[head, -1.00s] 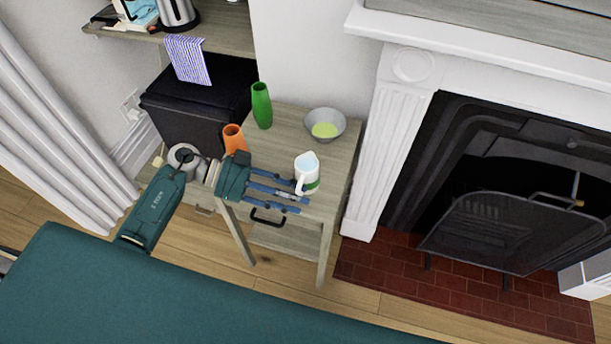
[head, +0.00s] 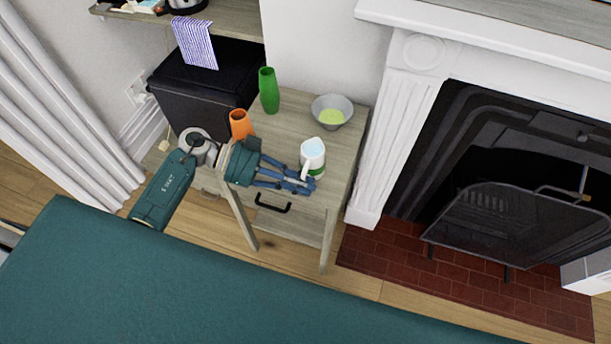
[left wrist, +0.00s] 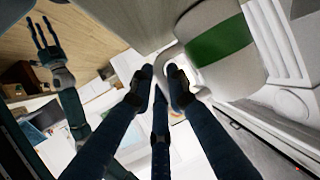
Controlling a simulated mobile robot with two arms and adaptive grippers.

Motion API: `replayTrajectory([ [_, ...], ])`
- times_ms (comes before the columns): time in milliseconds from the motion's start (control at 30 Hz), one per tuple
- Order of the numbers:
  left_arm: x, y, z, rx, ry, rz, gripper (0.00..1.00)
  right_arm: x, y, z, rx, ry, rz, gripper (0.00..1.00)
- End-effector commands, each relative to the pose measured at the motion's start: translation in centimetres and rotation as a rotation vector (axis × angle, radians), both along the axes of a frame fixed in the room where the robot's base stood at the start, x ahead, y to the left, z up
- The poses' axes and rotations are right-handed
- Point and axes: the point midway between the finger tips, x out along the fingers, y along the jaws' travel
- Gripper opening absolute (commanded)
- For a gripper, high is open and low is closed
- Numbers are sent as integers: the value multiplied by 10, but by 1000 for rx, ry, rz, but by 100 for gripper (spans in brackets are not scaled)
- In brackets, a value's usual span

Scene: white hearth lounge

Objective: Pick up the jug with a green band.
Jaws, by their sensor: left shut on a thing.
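The white jug with a green band (head: 312,153) stands upright near the front right of the small wooden side table (head: 282,137). My left gripper (head: 308,185) reaches it from the left and is shut on its handle. In the left wrist view the jug's green band (left wrist: 221,41) fills the upper right, and the handle loops beside the fingertips (left wrist: 163,76). The fingers partly hide the jug's lower part in the head view. My right gripper (left wrist: 45,36) shows at the upper left of the left wrist view, empty, with its fingers spread.
On the table, a green vase (head: 268,91), an orange cup-like vase (head: 240,125) and a grey bowl (head: 340,106) with something yellow-green stand behind and beside the jug. A white fireplace surround (head: 392,130) rises to the right. A black box (head: 200,95) stands behind at left.

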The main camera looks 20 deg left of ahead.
Motion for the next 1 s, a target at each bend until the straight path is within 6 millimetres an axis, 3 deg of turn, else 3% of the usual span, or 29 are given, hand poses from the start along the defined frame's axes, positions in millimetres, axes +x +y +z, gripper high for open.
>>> replayTrajectory([
  [267,1,1,38,2,-8,-2,0,0,4,5,5,1,0,40],
  [700,1,0,159,2,-8,-2,0,-1,3,8,4,1,1,40],
  [1000,0,0,196,-1,-3,0,0,-1,0,8,0,1,2,40],
])
